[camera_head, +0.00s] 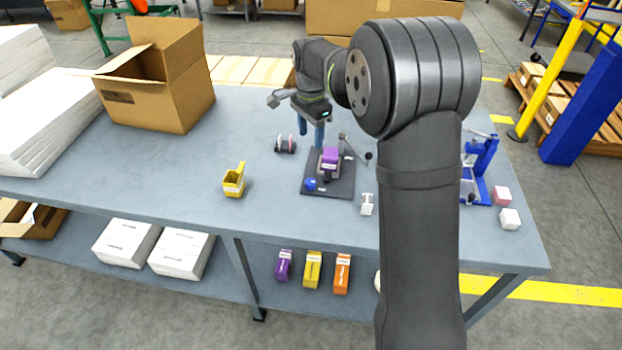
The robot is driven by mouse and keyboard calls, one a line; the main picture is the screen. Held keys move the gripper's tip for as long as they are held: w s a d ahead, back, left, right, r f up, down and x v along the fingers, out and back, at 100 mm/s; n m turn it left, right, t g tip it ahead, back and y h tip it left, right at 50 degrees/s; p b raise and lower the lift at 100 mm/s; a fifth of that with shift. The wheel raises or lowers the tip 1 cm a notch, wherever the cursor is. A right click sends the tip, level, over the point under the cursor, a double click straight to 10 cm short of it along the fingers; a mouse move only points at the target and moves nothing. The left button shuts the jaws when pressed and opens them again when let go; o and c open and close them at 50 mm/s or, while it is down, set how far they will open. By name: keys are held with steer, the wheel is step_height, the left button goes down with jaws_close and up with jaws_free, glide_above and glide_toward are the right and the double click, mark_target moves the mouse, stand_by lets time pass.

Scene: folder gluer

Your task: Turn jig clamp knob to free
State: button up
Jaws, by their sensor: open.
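The jig is a dark plate (340,189) on the grey-blue table, right of the table's middle. A purple block (329,158) sits upright on it. A blue round knob (311,184) is at the plate's front left corner. A grey lever with a black ball end (368,156) sticks out at the jig's right side. I cannot tell which of the two is the clamp knob, nor how it is turned. My gripper (312,138) has blue fingers, points down and is open. It is above or behind the plate's back left edge, apart from the blue knob.
A yellow holder (234,180) and a small roller piece (285,144) lie left of the jig. A small white part (367,204) is close on its right. A blue fixture (480,165) and small blocks (502,196) are farther right. An open carton (165,90) stands at the left.

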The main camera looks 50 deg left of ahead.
mark_target(311, 181)
step_height(311, 181, down, 17)
steer(key=shift+f, duration=0.1)
stand_by(0.4)
steer(key=c, duration=1)
